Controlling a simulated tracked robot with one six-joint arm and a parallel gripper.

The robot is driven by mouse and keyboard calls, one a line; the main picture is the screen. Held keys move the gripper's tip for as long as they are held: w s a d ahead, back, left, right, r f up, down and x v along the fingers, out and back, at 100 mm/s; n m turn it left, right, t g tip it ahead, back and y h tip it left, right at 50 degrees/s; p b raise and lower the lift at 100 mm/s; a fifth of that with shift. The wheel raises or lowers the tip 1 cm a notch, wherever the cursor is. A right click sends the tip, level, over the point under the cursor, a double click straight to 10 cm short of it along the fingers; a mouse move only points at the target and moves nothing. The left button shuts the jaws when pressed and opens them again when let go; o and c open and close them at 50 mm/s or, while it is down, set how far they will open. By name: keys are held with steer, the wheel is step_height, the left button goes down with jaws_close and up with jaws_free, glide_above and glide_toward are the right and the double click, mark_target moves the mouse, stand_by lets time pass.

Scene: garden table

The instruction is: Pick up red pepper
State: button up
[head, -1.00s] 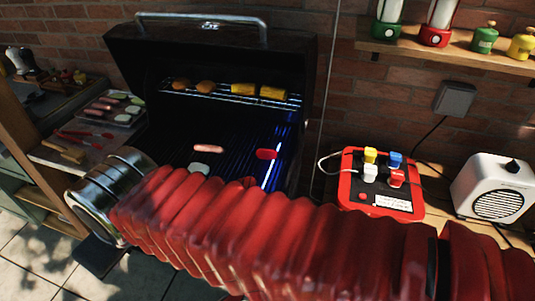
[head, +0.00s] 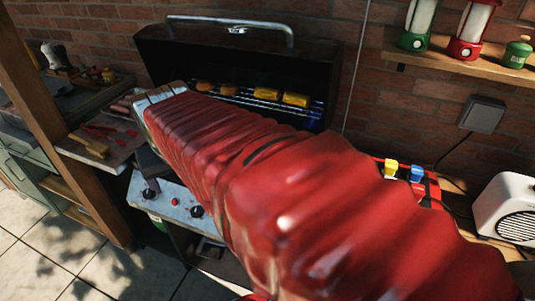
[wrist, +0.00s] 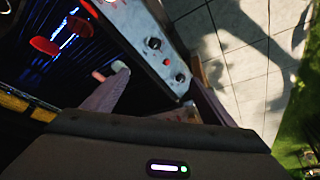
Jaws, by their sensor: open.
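A flat red piece (wrist: 45,47), which looks like the red pepper, lies on the dark grill grate at the upper left of the wrist view. More red (wrist: 80,24) shows beside it near a bright light strip. My gripper (wrist: 160,85) is open, over the front side of the grill, with the red piece off to its left. Nothing shows between its fingers.
The grill's front panel with knobs (wrist: 153,43) lies close by my gripper. A sausage (wrist: 98,76) and a pale slice (wrist: 120,66) lie near one finger. Yellow corn (head: 295,99) sits on the raised rack, under the open grill lid (head: 230,55).

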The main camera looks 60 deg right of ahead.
steer(key=s+d+f+m+g, duration=0.1)
steer(key=s+d+m, duration=0.2)
steer(key=d, duration=0.6)
steer(key=s+d+f+m+g+h, duration=0.1)
steer(key=s+d+f+m, duration=0.1)
steer(key=d, duration=0.8)
steer(key=s+d+f+m+g+h, duration=0.1)
steer(key=s+d+m, duration=0.3)
steer(key=d, duration=0.6)
steer(key=shift+s+d+f+m+g, duration=0.3)
steer(key=shift+s+m, duration=0.1)
steer(key=shift+s, duration=0.2)
steer(key=shift+x, duration=4.25)
steer(key=shift+a+f, duration=0.1)
steer(key=shift+x, duration=2.6)
steer(key=shift+c, duration=0.5)
